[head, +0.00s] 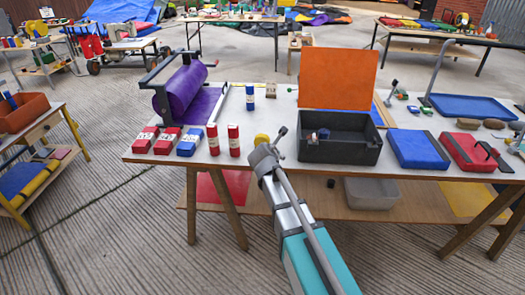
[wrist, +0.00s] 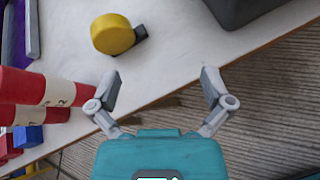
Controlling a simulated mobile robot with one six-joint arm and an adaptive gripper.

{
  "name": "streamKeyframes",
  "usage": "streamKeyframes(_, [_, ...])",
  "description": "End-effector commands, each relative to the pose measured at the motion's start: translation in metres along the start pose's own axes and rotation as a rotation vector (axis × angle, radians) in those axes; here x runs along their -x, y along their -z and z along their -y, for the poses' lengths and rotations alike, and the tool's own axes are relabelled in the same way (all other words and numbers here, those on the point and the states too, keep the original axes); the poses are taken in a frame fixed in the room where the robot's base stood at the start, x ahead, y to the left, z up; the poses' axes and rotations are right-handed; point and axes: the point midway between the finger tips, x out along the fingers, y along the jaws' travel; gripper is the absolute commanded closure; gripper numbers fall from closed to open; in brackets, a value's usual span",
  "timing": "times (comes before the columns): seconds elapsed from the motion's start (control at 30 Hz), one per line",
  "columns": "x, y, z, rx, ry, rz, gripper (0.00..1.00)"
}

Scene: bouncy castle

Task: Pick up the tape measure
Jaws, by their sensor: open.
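The tape measure (wrist: 113,35) is round and yellow with a dark part at its right side. It lies on the white tabletop near the front edge. In the head view the yellow tape measure (head: 262,140) shows just behind my gripper, partly hidden by it. My gripper (wrist: 160,84) is open and empty in the wrist view, with its fingers spread over the table's front edge. The tape measure lies ahead of the fingers and a little left of their middle. In the head view my gripper (head: 270,150) is at the table's front edge.
Red bottles (head: 233,140) stand left of the tape measure. A dark open box (head: 340,150) with an orange lid (head: 338,78) stands to its right. A purple roll (head: 186,90) is at the back left. Bare white tabletop (wrist: 190,50) surrounds the tape measure.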

Motion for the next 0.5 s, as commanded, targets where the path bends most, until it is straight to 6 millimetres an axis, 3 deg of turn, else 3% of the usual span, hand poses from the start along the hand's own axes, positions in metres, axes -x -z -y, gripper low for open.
streamKeyframes(0.03, [-0.007, 0.01, -0.013, 0.081, -0.032, 0.019, 0.0])
streamKeyframes(0.2, [-0.01, 0.022, -0.046, 0.314, -0.107, 0.082, 0.0])
streamKeyframes(0.5, [-0.008, 0.025, -0.063, 0.434, -0.142, 0.119, 0.0])
